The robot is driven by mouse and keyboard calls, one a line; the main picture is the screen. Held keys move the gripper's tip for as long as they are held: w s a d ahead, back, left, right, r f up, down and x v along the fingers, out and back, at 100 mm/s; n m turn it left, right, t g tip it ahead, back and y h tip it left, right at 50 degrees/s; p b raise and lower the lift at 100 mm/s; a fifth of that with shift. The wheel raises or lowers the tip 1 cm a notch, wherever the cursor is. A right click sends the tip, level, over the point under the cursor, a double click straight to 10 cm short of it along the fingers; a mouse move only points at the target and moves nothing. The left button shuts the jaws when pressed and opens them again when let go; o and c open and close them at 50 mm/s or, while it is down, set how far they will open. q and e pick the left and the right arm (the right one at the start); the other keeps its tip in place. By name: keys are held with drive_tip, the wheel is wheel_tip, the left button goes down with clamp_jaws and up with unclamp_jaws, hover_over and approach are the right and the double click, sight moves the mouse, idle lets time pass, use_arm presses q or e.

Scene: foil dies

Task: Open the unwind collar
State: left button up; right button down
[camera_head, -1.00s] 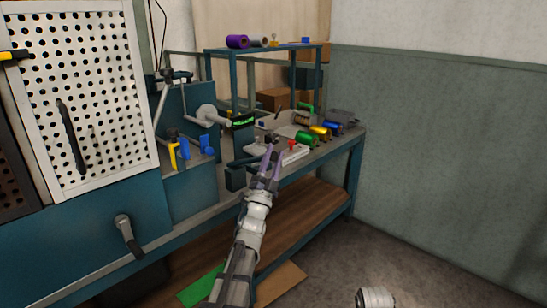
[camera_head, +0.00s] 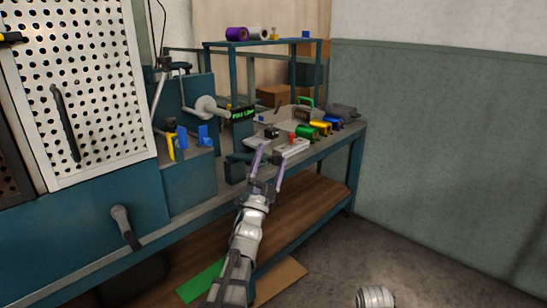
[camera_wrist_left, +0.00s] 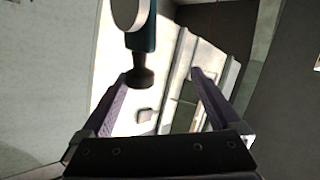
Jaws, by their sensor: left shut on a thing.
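My left gripper (camera_head: 271,154) reaches up from the lower middle, in front of the bench. Its two purple fingers are spread apart, with no thing seen clasped between them. In the left wrist view the fingers (camera_wrist_left: 167,75) are also wide apart, and a dark round knob (camera_wrist_left: 138,78) on a teal post is by the left fingertip; I cannot tell if they touch. A grey disc with a shaft (camera_head: 206,108) stands on the teal machine, left of and beyond the gripper. I cannot make out the unwind collar for sure.
A perforated panel (camera_head: 85,70) stands at left.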

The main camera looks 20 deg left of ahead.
use_arm(q)
drive_tip(key=v, duration=0.1)
drive_tip(key=b+v, duration=0.1)
drive_tip(key=v, duration=0.2)
drive_tip(key=shift+s+a+r, duration=0.15)
drive_tip(key=shift+s+r, duration=0.1)
drive_tip(key=shift+r, duration=0.05)
use_arm(e)
wheel_tip(320, 180, down, 2)
drive_tip(key=shift+a+f, duration=0.1)
use_arm(q)
drive_tip(key=shift+s, duration=0.1)
use_arm(e)
drive_tip(key=shift+s, duration=0.1)
use_arm(q)
drive_tip(key=shift+f+b, duration=0.1)
drive_tip(key=shift+b, duration=0.2)
use_arm(e)
drive_tip(key=shift+f, duration=0.1)
